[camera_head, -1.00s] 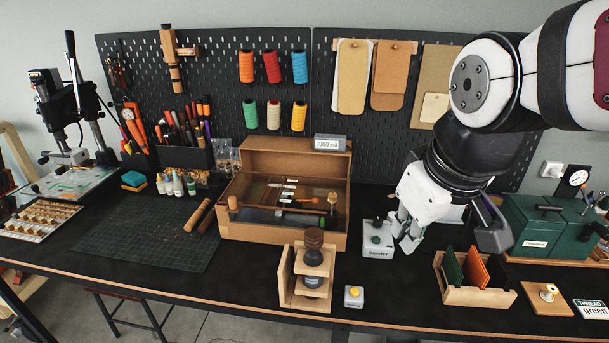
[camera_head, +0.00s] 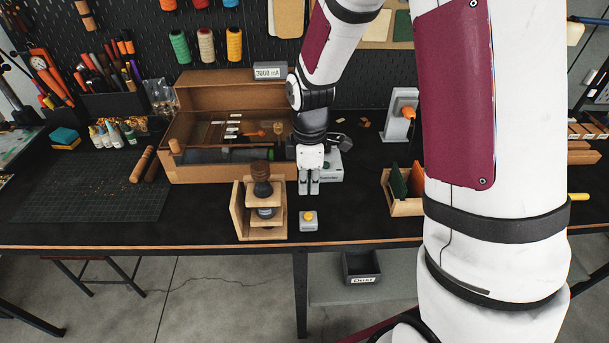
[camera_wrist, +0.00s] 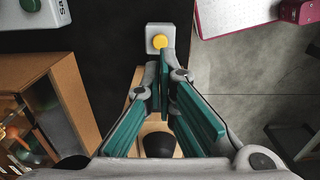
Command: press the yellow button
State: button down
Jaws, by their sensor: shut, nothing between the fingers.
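The yellow button (camera_head: 308,215) sits on top of a small light-grey box (camera_head: 308,225) near the table's front edge, just right of the wooden stamping press (camera_head: 244,208). In the wrist view the yellow button (camera_wrist: 160,41) and its box show just past the fingertips. My gripper (camera_head: 309,191) points down with its fingers together and empty. In the head view it appears just behind and above the button, with a small gap. In the wrist view my gripper (camera_wrist: 166,60) shows its tips close to the button; contact cannot be made out.
A wooden case (camera_head: 190,87) stands behind the press. A grey switch box (camera_head: 331,170) is partly hidden behind my gripper. A wooden rack (camera_head: 405,207) with coloured plates stands to the right. The table between the button and rack is clear. A dark bin (camera_head: 361,268) sits below the table.

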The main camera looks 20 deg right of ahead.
jog(key=b, duration=0.3)
send_over(308, 215)
notch_tip(308, 215, down, 6)
jog(key=shift+w, duration=0.1)
jog(key=shift+f+b, duration=0.3)
jog(key=shift+f, duration=0.75)
jog(key=shift+f, duration=0.1)
jog(key=shift+f, duration=0.5)
jog(key=shift+r, duration=0.2)
notch_tip(308, 215, up, 9)
jog(key=p, duration=0.3)
jog(key=shift+p, duration=0.35)
jog(key=shift+r, duration=0.1)
dwell(1.1)
